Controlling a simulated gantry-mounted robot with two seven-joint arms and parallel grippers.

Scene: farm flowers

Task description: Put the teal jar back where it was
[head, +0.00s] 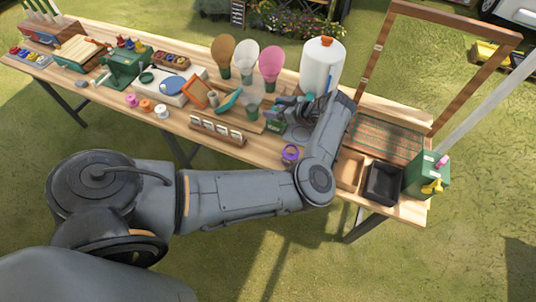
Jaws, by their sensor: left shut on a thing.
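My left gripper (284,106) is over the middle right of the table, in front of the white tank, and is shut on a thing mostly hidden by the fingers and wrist. I take this to be the teal jar, but its outline is not clear. A dark green thing with a pale mark (275,122) shows just below the fingers; I cannot tell whether it is held or stands on the table. A small teal patch (309,97) shows beside the wrist. My right gripper is not in view.
A white tank (322,66) with an orange cap stands behind the gripper. A purple ring (290,153) lies near the front edge. A labelled wooden rack (217,131), a black bin (383,183) and a tall wooden frame (445,18) are nearby.

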